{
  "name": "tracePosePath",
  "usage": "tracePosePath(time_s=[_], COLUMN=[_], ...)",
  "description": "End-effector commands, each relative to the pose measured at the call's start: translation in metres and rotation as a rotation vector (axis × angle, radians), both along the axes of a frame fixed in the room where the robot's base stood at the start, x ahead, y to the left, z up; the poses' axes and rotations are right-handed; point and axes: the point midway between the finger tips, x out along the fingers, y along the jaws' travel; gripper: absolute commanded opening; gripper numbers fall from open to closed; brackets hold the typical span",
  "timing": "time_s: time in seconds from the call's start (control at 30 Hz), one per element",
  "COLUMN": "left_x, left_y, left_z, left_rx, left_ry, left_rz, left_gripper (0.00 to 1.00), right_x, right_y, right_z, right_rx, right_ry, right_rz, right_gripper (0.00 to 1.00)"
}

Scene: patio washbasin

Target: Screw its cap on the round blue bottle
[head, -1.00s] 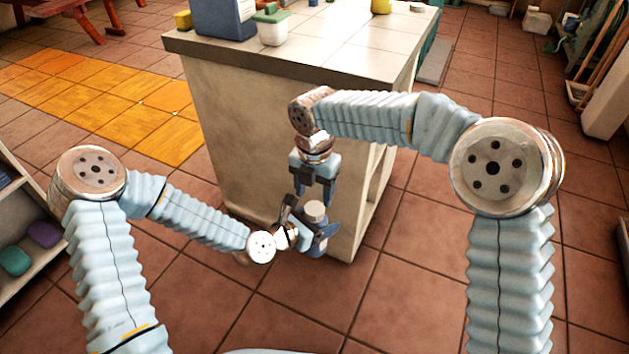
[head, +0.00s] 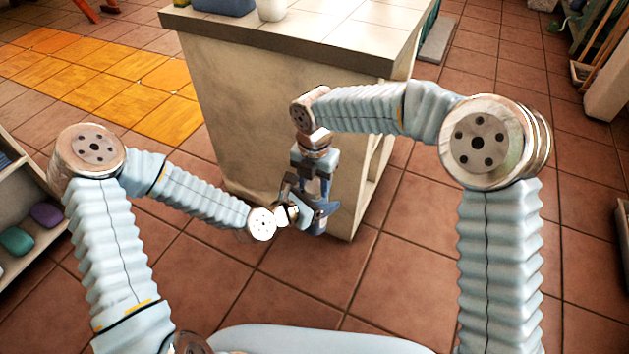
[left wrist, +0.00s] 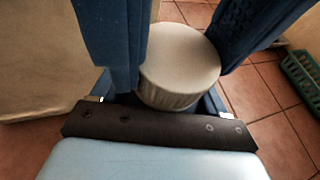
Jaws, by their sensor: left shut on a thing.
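The round blue bottle (head: 318,226) is upright in front of the counter, and my left gripper (head: 310,210) is shut on it. A white ribbed cap (left wrist: 180,62) is at the bottle's top; how tightly it sits cannot be seen. My right gripper (head: 313,184) points straight down from above, with its fingers on either side of the cap. In the left wrist view two blue fingers flank the cap, with its top bare between them, and the right gripper looks open. The bottle's body is hidden below the cap in that view.
A shelf with soaps (head: 17,240) is at the left. The tiled floor at the right front is free.

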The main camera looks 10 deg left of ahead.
Motion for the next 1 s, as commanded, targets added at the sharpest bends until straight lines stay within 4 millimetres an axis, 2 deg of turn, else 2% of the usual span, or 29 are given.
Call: tracePosePath(time_s=[0.03, 0.2, 0.47, 0.8, 1.0], left_x=[0.0, 0.0, 0.0, 0.0, 0.0], left_y=[0.0, 0.0, 0.0, 0.0, 0.0], left_z=[0.001, 0.001, 0.001, 0.001, 0.001], left_rx=[-0.001, -0.001, -0.001, -0.001, -0.001], left_ry=[-0.002, -0.002, -0.002, -0.002, -0.002], left_rz=[0.0, 0.0, 0.0, 0.0, 0.0], left_gripper=[0.0, 0.0, 0.0, 0.0, 0.0], right_x=[0.0, 0.0, 0.0, 0.0, 0.0], right_y=[0.0, 0.0, 0.0, 0.0, 0.0], right_z=[0.0, 0.0, 0.002, 0.041, 0.046], right_rx=[0.0, 0.0, 0.001, 0.002, 0.001], right_ry=[0.0, 0.0, 0.0, -0.001, 0.0], right_rz=[0.0, 0.0, 0.0, -0.001, 0.0], right_gripper=[0.52, 0.74, 0.74, 0.74, 0.74])
